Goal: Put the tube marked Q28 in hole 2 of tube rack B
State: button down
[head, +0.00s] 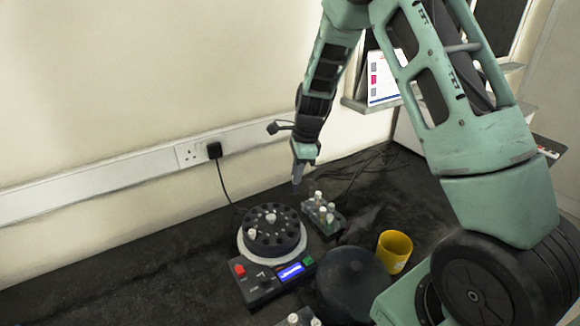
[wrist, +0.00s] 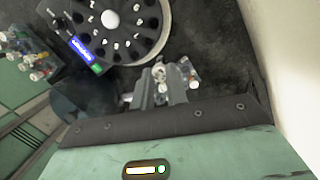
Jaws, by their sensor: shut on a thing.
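My gripper (head: 298,178) points down above the bench, behind a small tube rack (head: 330,222) holding several white-capped tubes. In the wrist view my gripper (wrist: 160,88) is shut on a tube (wrist: 158,72), of which little more than the pale cap shows. I cannot read any mark on it. The small rack with its tubes (wrist: 188,72) shows just beside the fingers. Another rack of capped tubes (wrist: 30,58) is at the left of the wrist view; its tubes (head: 293,319) are cut off at the bottom of the head view. Rack letters and hole numbers are not readable.
A dark round rotor (head: 272,238) with holes and a few tubes sits on a device with a blue display (head: 291,271), left of the small rack. A yellow cup (head: 394,252) and a dark round lid (head: 354,283) stand in front. The bench at left is clear.

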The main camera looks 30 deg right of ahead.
jog(key=s+d+f+m+p, duration=0.1)
jog(key=d+f+m, duration=0.3)
jog(key=d+f, duration=0.3)
jog(key=shift+s+f+p, duration=0.25)
jog(key=shift+f+p, duration=0.1)
jog(key=shift+f, duration=0.5)
jog(key=shift+f, duration=0.6)
dwell(1.5)
jog(key=shift+f+b, duration=0.85)
jog(key=shift+f, duration=0.1)
jog(key=c, duration=1)
grip_release()
jog(key=shift+r, duration=0.15)
jog(key=shift+r+p, duration=2.55)
jog(key=shift+r, duration=0.35)
